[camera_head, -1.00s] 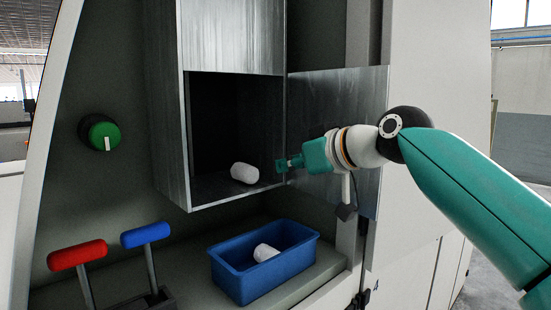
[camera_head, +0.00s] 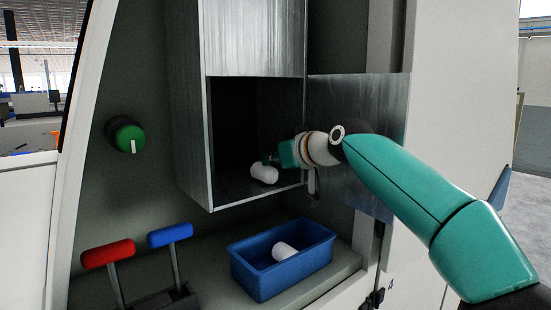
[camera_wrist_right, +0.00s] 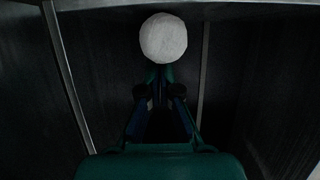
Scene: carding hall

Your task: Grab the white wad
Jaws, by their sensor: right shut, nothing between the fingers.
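A white wad (camera_head: 264,174) lies on the floor of the open metal compartment (camera_head: 257,189). My right gripper (camera_head: 268,159) reaches into the compartment from the right, its fingers at the upper right of this wad. In the right wrist view the wad's round end (camera_wrist_right: 163,38) sits just beyond the tips of my right gripper (camera_wrist_right: 158,72), whose fingers are closed together and empty. I cannot tell whether the fingertips touch the wad. A second white wad (camera_head: 285,251) lies in the blue bin (camera_head: 258,285) below. My left gripper is out of view.
The compartment's metal door (camera_head: 385,100) stands open to the right, behind my right arm. A green knob (camera_head: 124,134) is on the panel at left. A red-handled lever (camera_head: 108,253) and a blue-handled lever (camera_head: 170,235) stand left of the bin.

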